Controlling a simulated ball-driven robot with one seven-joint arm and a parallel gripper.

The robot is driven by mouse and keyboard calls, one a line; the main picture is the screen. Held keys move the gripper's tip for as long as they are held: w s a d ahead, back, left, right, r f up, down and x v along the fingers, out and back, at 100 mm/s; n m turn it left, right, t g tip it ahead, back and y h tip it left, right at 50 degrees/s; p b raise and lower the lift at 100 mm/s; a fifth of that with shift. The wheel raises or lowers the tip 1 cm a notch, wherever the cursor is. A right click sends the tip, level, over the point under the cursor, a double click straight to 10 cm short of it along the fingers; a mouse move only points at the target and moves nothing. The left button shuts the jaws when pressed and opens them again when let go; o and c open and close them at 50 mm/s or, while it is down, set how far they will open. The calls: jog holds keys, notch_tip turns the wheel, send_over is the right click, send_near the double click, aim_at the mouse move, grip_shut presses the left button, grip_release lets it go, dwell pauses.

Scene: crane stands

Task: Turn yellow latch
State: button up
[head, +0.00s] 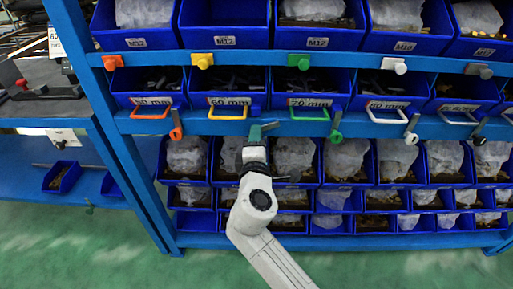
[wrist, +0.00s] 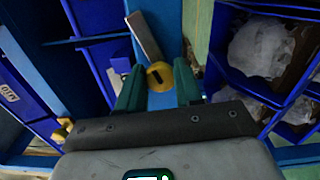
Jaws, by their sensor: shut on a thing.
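The yellow latch shows in the wrist view as a round yellow knob (wrist: 160,75) with a flat grey lever (wrist: 145,38) running up and left from it. My gripper (wrist: 159,84) has its two teal fingers on either side of the knob, shut on it. In the head view my gripper (head: 256,133) is at the blue shelf beam, just right of and below the yellow bin handle (head: 228,112). There it hides the yellow knob. A grey lever end seems to stick out to the right of the fingers.
Along the same beam are an orange latch (head: 176,130) to the left, and a green latch (head: 335,133) and a white latch (head: 411,135) to the right. Blue bins with coloured handles stand above. Bagged bins sit close below my gripper. Green floor lies in front.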

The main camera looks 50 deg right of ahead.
jog(key=shift+f+m+b, duration=0.2)
jog(key=shift+m+b, duration=1.35)
jog(key=shift+m, duration=0.45)
jog(key=o, duration=1)
jog(key=shift+r, duration=0.1)
jog(key=shift+o, duration=0.2)
jog(key=v, duration=1)
jog(key=shift+s+a, duration=0.3)
